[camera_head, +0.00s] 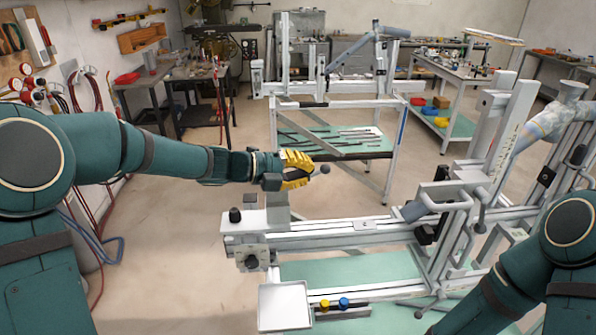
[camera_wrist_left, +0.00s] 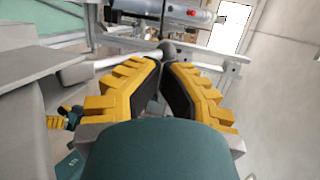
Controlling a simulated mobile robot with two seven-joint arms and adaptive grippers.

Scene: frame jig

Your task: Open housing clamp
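My left gripper (camera_head: 298,170), with yellow fingers, reaches in from the left above the near frame jig's left end. A round grey ball knob (camera_head: 324,169) sits just past its fingertips. In the left wrist view the fingers (camera_wrist_left: 164,72) are drawn nearly together, and the dark knob (camera_wrist_left: 168,47) shows at their tips. They look shut on the knob's lever, whose shaft is mostly hidden between the pads. A pale upright block (camera_head: 278,207) stands below the gripper. The clamp's jaw position cannot be made out. My right gripper is out of view; only its arm shows at the lower right.
The jig's long rail (camera_head: 345,235) runs right to a tall upright column (camera_head: 505,135) and grey brackets. A pale tray (camera_head: 285,307) lies at the front left. A second frame (camera_head: 340,103) stands on a table behind. Bare floor lies left of the jig.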

